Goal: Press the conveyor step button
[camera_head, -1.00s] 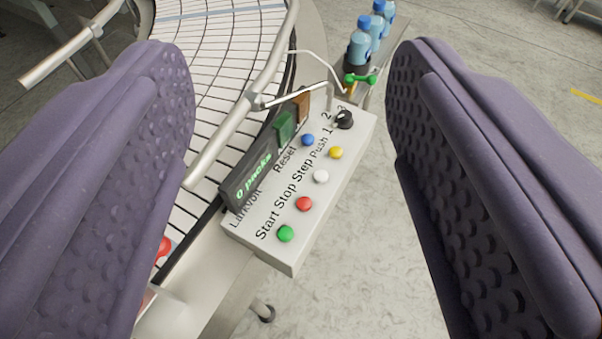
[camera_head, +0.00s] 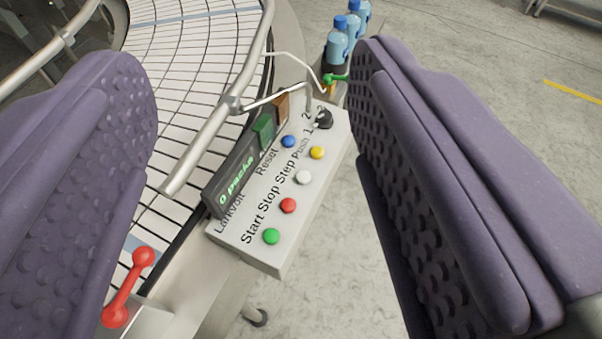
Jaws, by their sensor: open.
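The control box (camera_head: 262,255) is pale grey and tilted in the picture, with a row of coloured buttons. The white button (camera_head: 304,177) lines up with the label "Step". Beside it are the red button (camera_head: 288,205) at "Stop", the green button (camera_head: 271,236) at "Start", the yellow button (camera_head: 317,152) at "Push" and the blue button (camera_head: 289,141) at "Reset". My gripper (camera_head: 255,190) is open and empty. Its two purple padded fingers stand left and right of the box in the picture, apart from the buttons.
A curved white slatted conveyor (camera_head: 190,75) with metal rails runs behind the box. A dark display (camera_head: 236,183) reads "0 packs". A black knob (camera_head: 323,119) sits at the box's far end. A red handle (camera_head: 128,287) is at lower left. Blue bottles (camera_head: 338,45) stand beyond.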

